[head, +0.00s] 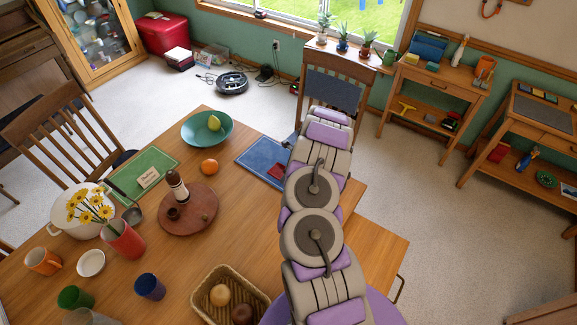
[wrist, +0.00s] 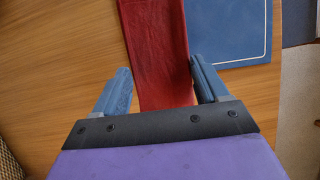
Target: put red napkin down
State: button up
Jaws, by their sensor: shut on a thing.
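The red napkin (wrist: 156,50) is a long dark-red folded strip in the wrist view. It runs from the top edge down between the two fingers of my gripper (wrist: 162,88). My gripper is shut on the napkin, with one blue finger at each side. The blue placemat (wrist: 230,30) lies just right of the napkin, over the wooden table (wrist: 60,50). In the head view a small red piece of the napkin (head: 276,171) shows beside my arm at the blue placemat (head: 256,155). My arm hides the rest. I cannot tell whether the napkin touches the table.
A teal bowl with a yellow-green fruit (head: 207,128), an orange (head: 209,167) and a round wooden tray (head: 205,217) are left of my arm. A wicker basket (head: 258,305) is near the front. A chair (head: 340,85) stands behind the table. Bare wood lies around the orange.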

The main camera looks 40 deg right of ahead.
jog(key=w+d, duration=0.1)
jog(key=w, duration=0.1)
jog(key=w+d, duration=0.3)
jog(key=w, duration=0.1)
jog(key=shift+w+d+f, duration=0.15)
jog(key=shift+w+f, duration=0.15)
jog(key=shift+f, duration=0.05)
jog(key=shift+f+b, duration=0.55)
jog(key=shift+f, duration=1.3)
jog(key=o, duration=1)
jog(key=shift+r, duration=0.1)
